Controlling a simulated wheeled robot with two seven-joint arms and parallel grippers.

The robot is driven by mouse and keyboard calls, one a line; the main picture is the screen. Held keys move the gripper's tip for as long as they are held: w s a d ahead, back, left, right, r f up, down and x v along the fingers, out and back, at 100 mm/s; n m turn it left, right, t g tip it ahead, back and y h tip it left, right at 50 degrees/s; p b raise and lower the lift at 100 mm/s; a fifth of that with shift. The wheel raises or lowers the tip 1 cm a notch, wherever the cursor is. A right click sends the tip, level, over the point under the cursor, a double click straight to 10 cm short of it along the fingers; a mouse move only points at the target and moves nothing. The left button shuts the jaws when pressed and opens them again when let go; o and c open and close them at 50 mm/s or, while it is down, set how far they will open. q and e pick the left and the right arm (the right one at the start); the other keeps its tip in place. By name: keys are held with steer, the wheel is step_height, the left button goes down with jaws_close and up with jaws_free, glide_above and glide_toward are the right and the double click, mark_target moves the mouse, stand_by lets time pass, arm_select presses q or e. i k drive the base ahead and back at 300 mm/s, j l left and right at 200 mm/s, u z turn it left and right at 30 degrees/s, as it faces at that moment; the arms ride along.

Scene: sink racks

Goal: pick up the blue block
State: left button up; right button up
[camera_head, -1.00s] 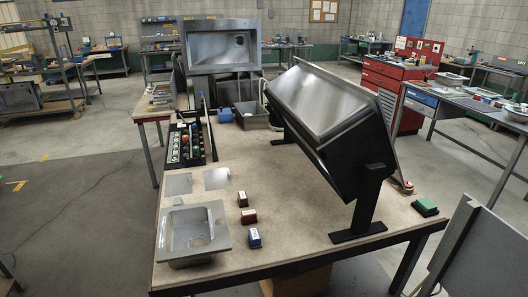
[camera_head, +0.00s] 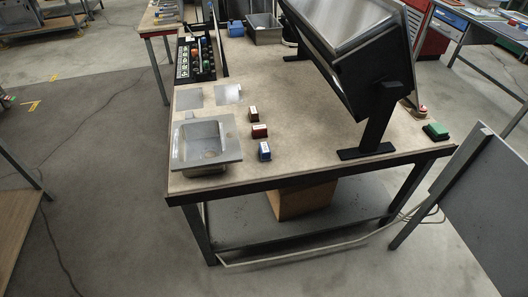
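The blue block (camera_head: 264,151) is small, with a pale top, and stands on the table top (camera_head: 305,120) near its front edge. It is the nearest of three small blocks in a row. A red block (camera_head: 259,131) stands just behind it, and a dark brown block (camera_head: 253,114) is behind that. The blue block is just right of a small metal sink (camera_head: 207,145) and does not touch it. Neither of my grippers shows in the head view.
A control panel (camera_head: 196,55) and grey bin (camera_head: 264,30) are at the back. A grey panel (camera_head: 470,180) stands at right.

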mark_target(265, 151)
steer(key=i+l+u, duration=0.1)
steer(key=i+l, duration=0.9)
